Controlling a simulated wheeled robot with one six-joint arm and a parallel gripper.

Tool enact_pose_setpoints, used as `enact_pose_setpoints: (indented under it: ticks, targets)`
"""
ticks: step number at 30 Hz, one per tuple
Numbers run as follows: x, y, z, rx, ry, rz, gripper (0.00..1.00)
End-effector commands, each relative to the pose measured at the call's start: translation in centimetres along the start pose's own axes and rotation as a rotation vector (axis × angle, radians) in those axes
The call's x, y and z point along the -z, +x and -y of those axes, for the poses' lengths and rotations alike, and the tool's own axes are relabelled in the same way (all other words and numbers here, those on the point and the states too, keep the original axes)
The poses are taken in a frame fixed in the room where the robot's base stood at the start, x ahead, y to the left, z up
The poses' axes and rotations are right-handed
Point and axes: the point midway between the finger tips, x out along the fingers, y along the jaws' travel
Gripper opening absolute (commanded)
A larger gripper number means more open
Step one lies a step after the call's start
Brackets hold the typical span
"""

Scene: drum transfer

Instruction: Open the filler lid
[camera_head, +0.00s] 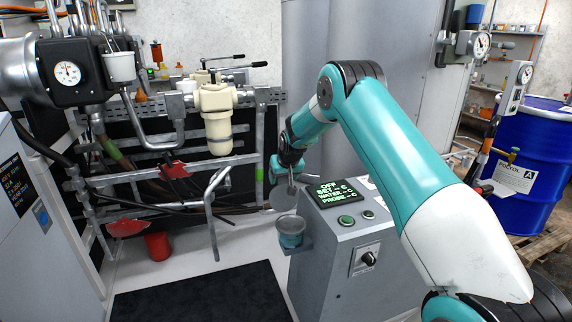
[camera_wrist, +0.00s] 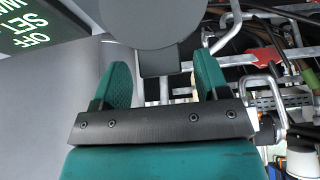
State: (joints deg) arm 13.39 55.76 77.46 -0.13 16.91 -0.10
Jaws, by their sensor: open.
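A round grey lid-like disc (camera_head: 284,198) shows just above a small blue-green cup (camera_head: 291,232) on the left side of the grey cabinet (camera_head: 340,256). The cup's rim is visible below it. My gripper (camera_head: 291,184) is at the disc, pointing down. In the wrist view the grey disc (camera_wrist: 155,18) fills the top middle, with a dark square tab (camera_wrist: 160,62) at its lower edge. My gripper (camera_wrist: 162,75) is open, with one teal finger on each side of the tab. I cannot tell whether either finger touches it.
The cabinet's display (camera_head: 337,192) and green button (camera_head: 346,220) are right of the gripper. A cream filter housing (camera_head: 216,118) and bent grey pipes stand at the left. A blue drum (camera_head: 525,150) stands at the right. A dark mat (camera_head: 200,295) lies on the clear floor.

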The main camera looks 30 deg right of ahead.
Motion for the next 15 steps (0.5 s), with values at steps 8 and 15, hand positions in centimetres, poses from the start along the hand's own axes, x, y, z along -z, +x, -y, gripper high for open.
enact_pose_setpoints:
  ticks: [8,15]
  targets:
    - [0.1,-6.0,0.1,0.001,-0.001,-0.006,0.68]
    - [0.0,-12.0,0.2,0.002,-0.002,-0.006,0.68]
